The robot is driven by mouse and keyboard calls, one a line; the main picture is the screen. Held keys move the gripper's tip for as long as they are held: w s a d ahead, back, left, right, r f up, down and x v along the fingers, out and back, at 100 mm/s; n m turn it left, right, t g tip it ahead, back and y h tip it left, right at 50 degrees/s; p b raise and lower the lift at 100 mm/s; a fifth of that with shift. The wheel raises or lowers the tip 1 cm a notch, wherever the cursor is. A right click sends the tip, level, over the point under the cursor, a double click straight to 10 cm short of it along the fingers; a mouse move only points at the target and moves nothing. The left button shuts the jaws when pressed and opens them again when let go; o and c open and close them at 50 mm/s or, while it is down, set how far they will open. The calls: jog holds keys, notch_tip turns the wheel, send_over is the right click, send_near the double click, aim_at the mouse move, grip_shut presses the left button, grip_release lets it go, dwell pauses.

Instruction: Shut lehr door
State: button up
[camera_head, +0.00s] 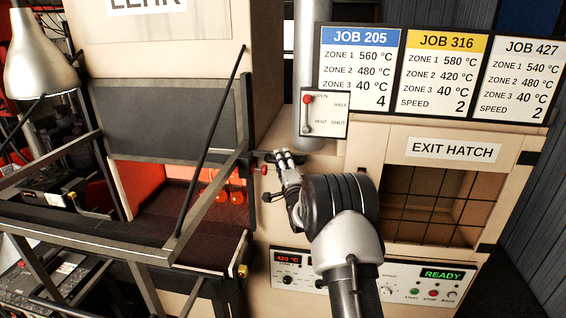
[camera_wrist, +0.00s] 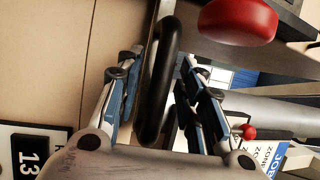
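The lehr stands at the left in the head view. A dark grey panel (camera_head: 160,115), which looks like its door, sits raised above an open, red-lit mouth (camera_head: 140,185). Orange glowing glass pieces (camera_head: 222,186) stand inside on a mesh belt. My gripper (camera_head: 287,158) is right of the mouth, at a small dark handle (camera_head: 266,157). In the wrist view my gripper (camera_wrist: 161,72) has its fingers apart, one on each side of a black bar handle (camera_wrist: 154,100). Whether either finger touches it is unclear. A red knob (camera_wrist: 238,20) is close by.
A lever plate (camera_head: 325,113) marked open, half, vent and shut is above my gripper. A control panel (camera_head: 290,268) reading 420 °C and READY is below. A gridded exit hatch (camera_head: 430,205) is at the right. Metal rails (camera_head: 215,190) cross before the lehr mouth.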

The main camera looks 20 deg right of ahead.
jog(key=c, duration=0.7)
jog(key=shift+r, duration=0.1)
grip_shut()
jog(key=shift+r, duration=0.1)
